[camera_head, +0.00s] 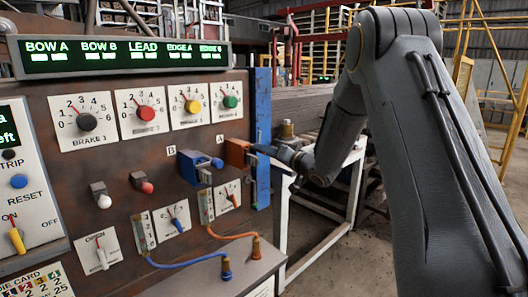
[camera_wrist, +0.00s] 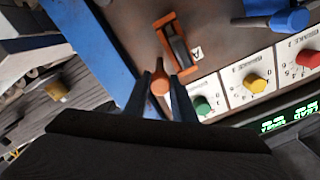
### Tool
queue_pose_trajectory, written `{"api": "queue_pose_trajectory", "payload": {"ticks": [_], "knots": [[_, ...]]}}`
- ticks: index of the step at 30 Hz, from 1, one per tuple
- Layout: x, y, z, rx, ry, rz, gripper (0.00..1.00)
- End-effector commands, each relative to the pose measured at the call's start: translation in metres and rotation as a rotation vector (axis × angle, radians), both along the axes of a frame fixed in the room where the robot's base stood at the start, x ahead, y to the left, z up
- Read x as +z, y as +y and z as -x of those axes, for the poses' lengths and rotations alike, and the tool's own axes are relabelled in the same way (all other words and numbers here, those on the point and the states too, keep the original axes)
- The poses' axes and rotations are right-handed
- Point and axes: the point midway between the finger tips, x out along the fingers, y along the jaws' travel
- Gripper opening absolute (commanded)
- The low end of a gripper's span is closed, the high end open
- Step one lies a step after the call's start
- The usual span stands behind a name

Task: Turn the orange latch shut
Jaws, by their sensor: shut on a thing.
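The orange latch (camera_head: 237,153) sticks out from the right part of the brown panel, beside the letter A. In the wrist view its orange frame (camera_wrist: 166,25) has a dark slot and a round orange knob (camera_wrist: 160,83) at the near end. My gripper (camera_head: 262,154) reaches in from the right at the latch. In the wrist view my gripper (camera_wrist: 164,80) has one dark finger on each side of the knob and is shut on it. The fingers and arm hide part of the latch in the head view.
A blue latch (camera_head: 195,167) marked B sits just left, and the green dial (camera_head: 230,101) is above. A blue upright (camera_head: 262,130) edges the panel. Hoses and small levers lie below. A white-framed stand (camera_head: 325,215) is at the right.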

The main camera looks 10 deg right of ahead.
Motion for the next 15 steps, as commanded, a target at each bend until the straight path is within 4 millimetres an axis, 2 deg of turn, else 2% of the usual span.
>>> {"api": "queue_pose_trajectory", "payload": {"ticks": [15], "knots": [[0.0009,-0.0008,-0.0009,-0.002,-0.079,0.108,0.01]]}}
